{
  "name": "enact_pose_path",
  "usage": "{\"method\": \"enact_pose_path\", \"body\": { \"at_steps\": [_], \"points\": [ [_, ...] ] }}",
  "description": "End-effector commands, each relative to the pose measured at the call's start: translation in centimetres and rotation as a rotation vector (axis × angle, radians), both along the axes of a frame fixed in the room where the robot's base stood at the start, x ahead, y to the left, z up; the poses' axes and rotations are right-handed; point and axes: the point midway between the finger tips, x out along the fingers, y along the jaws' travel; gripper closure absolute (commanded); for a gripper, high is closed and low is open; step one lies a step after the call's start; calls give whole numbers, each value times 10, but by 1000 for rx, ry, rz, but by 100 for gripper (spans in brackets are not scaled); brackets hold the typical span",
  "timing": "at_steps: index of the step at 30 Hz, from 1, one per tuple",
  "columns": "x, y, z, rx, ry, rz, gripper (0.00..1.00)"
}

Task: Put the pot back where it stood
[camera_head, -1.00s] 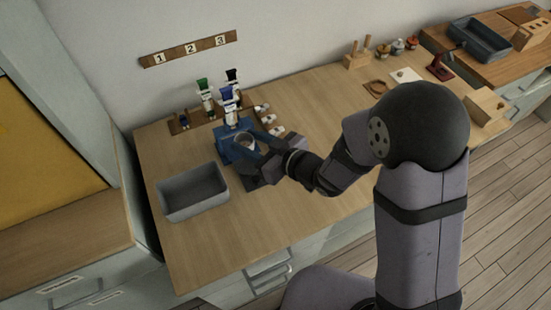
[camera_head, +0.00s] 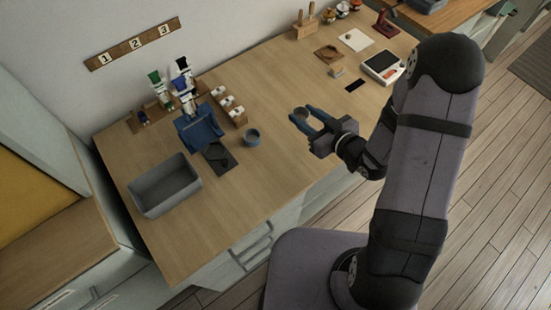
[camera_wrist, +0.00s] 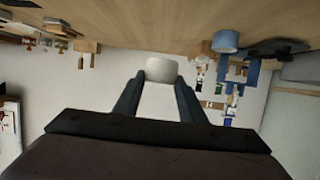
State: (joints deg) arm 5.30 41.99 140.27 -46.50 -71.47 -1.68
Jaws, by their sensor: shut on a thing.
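My gripper (camera_head: 308,119) is shut on a small pale pot (camera_wrist: 160,68), out over the right front part of the wooden table. In the head view the held pot (camera_head: 301,115) sits between the blue fingers and looks greyish. In the wrist view the fingers (camera_wrist: 157,92) flank it, and its far side is hidden. The held pot appears to be above the table top. A second, blue-grey pot (camera_head: 252,138) stands on the table left of my gripper, beside a dark mat (camera_head: 218,157); it also shows in the wrist view (camera_wrist: 226,41).
A blue stand (camera_head: 198,131) with tubes behind it, a small rack of white-capped jars (camera_head: 229,107) and a grey bin (camera_head: 165,184) are at left. A white device (camera_head: 383,66) and a black patch (camera_head: 355,85) lie behind my gripper. The table between them is clear.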

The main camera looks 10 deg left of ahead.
Motion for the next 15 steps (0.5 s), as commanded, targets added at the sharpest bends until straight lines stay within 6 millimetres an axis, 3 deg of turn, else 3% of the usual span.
{"method": "enact_pose_path", "body": {
  "at_steps": [2,9,15],
  "points": [
    [-14,-2,-2,2,2,39,87],
    [-61,31,3,0,-4,261,87],
    [-90,50,13,-1,-4,406,87]
  ]
}}
